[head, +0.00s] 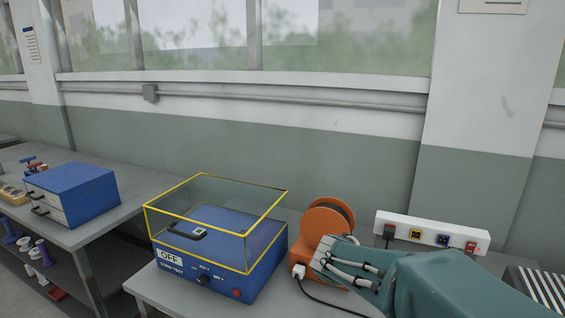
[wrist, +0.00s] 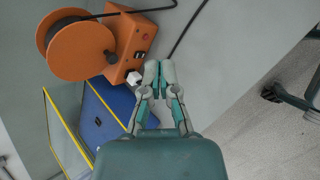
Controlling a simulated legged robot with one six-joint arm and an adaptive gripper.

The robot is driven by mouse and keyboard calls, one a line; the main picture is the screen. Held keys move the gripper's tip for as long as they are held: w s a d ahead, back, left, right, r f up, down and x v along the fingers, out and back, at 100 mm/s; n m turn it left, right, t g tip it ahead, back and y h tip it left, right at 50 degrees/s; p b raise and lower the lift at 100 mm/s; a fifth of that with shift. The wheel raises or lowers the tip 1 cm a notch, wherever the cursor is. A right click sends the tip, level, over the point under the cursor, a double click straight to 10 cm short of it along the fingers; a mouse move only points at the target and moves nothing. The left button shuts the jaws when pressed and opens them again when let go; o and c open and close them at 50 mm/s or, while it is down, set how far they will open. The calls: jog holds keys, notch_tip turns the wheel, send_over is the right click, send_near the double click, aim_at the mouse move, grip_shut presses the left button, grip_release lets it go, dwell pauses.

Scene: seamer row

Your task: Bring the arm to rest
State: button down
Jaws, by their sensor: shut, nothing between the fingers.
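My gripper (wrist: 159,75) is shut and empty in the wrist view, its fingertips together over the grey bench top (wrist: 200,60). It is close beside an orange cord reel unit (wrist: 145,38) with a white plug (wrist: 133,78) at its face. In the head view my teal arm (head: 435,285) comes in from the lower right and ends in front of the orange unit (head: 312,228).
A blue test box (head: 245,262) marked OFF, with a yellow-edged clear cover (head: 215,205), stands left of the orange unit. A white power strip (head: 432,232) is behind my arm. A blue drawer box (head: 75,192) sits on the left bench. Striped floor or panel (head: 540,288) shows lower right.

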jog(key=s+a+r+m+y, duration=0.1)
jog(key=s+m+y, duration=0.1)
jog(key=s+m, duration=0.7)
jog(key=s+r+m+g+y, duration=0.1)
jog(key=s+r+m+y, duration=0.1)
jog(key=s+m, duration=0.7)
jog(key=s+y, duration=0.1)
jog(key=s, duration=0.7)
jog(key=shift+a+g, duration=0.3)
jog(key=shift+a, duration=0.05)
